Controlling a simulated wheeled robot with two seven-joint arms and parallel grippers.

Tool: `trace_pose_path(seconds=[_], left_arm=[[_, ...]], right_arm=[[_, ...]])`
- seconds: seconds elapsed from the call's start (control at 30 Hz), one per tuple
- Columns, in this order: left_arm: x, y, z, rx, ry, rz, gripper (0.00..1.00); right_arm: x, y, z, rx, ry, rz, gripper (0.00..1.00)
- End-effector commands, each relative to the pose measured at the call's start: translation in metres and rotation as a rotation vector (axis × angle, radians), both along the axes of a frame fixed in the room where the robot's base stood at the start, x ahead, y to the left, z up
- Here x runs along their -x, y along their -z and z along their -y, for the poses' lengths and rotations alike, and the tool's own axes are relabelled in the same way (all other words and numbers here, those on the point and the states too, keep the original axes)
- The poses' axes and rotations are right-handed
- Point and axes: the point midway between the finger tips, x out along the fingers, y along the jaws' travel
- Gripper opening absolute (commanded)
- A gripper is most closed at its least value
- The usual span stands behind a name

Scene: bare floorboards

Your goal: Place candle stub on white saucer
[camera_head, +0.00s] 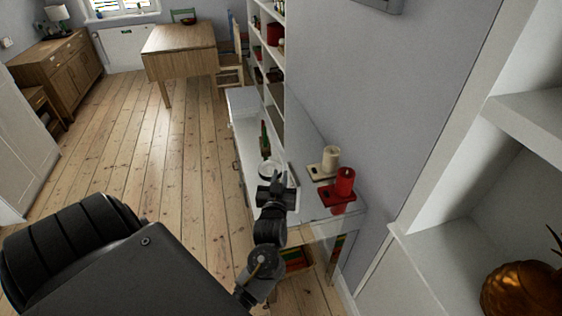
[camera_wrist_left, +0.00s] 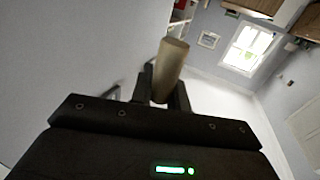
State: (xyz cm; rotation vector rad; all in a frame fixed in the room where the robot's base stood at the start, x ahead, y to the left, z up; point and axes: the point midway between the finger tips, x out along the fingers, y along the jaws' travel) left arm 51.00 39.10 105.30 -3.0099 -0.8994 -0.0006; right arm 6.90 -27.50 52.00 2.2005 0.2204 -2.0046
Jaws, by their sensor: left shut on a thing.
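My left gripper (camera_head: 277,182) is above the white cabinet top in the head view. In the left wrist view its fingers (camera_wrist_left: 163,92) are shut on a dull beige cylinder, the candle stub (camera_wrist_left: 170,65), which sticks out past the fingertips. In the head view I cannot make out the stub at the gripper. The white saucer (camera_head: 268,168) lies on the cabinet just beyond the gripper, partly covered by it. I cannot tell the height between gripper and saucer. My right gripper is not in view.
A dark green bottle-like thing (camera_head: 265,137) is beyond the saucer. Shelves (camera_head: 274,60) rise behind; a grey wall is at right. Open floorboards (camera_head: 150,150) lie left.

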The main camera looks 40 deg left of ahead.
Motion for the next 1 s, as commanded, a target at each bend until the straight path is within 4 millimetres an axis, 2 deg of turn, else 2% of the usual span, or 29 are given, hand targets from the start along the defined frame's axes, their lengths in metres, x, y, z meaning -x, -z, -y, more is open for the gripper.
trace_pose_path(seconds=[0.03, 0.17, 0.57, 0.67, 0.77, 0.87, 0.9, 1.0], left_arm=[[0.004, -0.005, 0.004, 0.002, 0.001, -0.001, 0.0], [0.011, -0.007, 0.009, 0.0, 0.001, 0.0, 0.0], [0.013, -0.006, 0.01, -0.001, 0.001, 0.001, 0.0], [0.01, -0.001, 0.015, -0.001, 0.028, -0.001, 0.0], [0.004, -0.014, 0.035, -0.001, 0.108, 0.004, 0.0], [0.0, -0.021, 0.072, -0.004, 0.247, 0.007, 0.0], [0.001, -0.024, 0.09, -0.004, 0.311, 0.007, 0.0], [0.01, -0.031, 0.126, -0.005, 0.439, 0.007, 0.0]], right_arm=[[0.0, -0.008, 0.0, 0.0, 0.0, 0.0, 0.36], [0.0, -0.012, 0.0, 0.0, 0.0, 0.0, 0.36], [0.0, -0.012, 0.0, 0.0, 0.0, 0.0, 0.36], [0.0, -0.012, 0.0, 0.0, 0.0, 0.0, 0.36], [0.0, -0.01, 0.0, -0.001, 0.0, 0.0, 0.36], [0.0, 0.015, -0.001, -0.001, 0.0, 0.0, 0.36], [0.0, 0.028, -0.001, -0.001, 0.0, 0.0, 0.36], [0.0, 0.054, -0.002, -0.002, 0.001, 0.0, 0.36]])
